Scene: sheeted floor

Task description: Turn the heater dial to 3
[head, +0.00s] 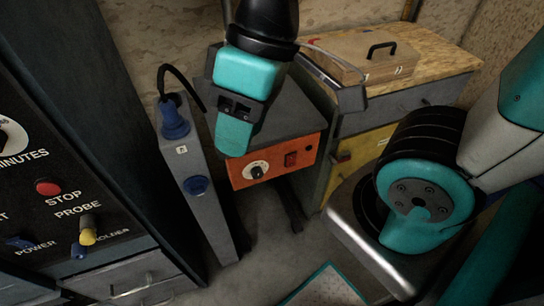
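An orange-fronted grey box (275,160) stands past my gripper, and I take it as the heater. A dark round dial (257,171) with a pale scale sits on the left of its orange panel. Its numbers and pointer are too small to read. My gripper (234,142) hangs down from the top of the head view, in front of the box's upper left part and above the dial. It looks apart from the dial. One teal finger shows; the other is hidden or overlapped, so its opening is unclear.
A red switch (291,159) is right of the dial. A grey post (200,195) with blue sockets stands left. A dark panel (50,215) with a minutes dial, red stop button and yellow probe fills the left. A wooden-topped cabinet (430,58) carries a handled case (365,62).

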